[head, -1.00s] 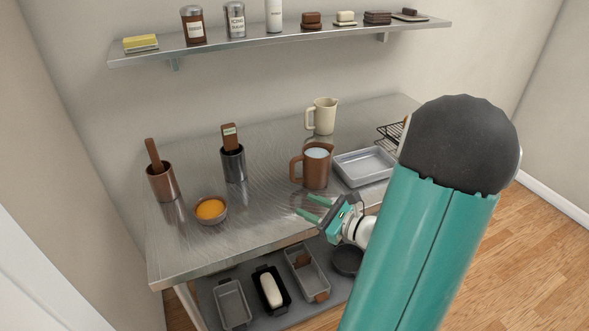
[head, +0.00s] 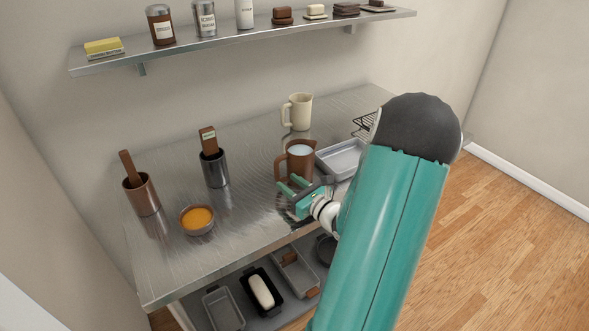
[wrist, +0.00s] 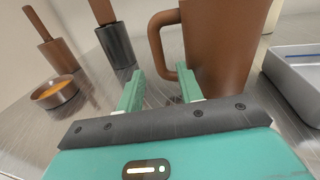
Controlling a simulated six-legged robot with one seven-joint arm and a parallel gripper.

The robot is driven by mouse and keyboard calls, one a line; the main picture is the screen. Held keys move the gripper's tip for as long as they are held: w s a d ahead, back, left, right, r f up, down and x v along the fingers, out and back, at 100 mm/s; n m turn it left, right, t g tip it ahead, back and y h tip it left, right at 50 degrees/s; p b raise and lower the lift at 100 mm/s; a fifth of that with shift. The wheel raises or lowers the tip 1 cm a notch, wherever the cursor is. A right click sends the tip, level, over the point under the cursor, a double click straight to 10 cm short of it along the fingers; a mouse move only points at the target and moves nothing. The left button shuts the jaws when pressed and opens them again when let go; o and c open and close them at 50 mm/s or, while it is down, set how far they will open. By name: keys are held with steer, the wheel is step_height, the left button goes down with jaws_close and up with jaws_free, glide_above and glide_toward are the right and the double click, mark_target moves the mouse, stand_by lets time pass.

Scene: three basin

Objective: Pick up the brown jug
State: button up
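The brown jug (head: 300,163) stands upright on the steel table with white contents inside and its handle on the left. It also shows large in the wrist view (wrist: 228,45), just ahead of my gripper. My gripper (head: 289,185) is in front of the jug, low over the table. In the wrist view my gripper's two green fingers (wrist: 160,90) are spread apart with nothing between them. The right finger is near the jug's handle and lower body; I cannot tell whether it touches.
A cream jug (head: 298,112) stands behind. A metal tray (head: 341,160) is close on the right. A bowl of orange contents (head: 197,219), a copper pot (head: 143,195) and a dark pot (head: 214,168) stand on the left. A shelf (head: 240,42) hangs above.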

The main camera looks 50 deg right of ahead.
mark_target(279, 177)
steer(key=w, duration=0.4)
steer(key=w+d, duration=0.1)
steer(key=w, duration=0.1)
steer(key=shift+f, duration=0.2)
jaws_close()
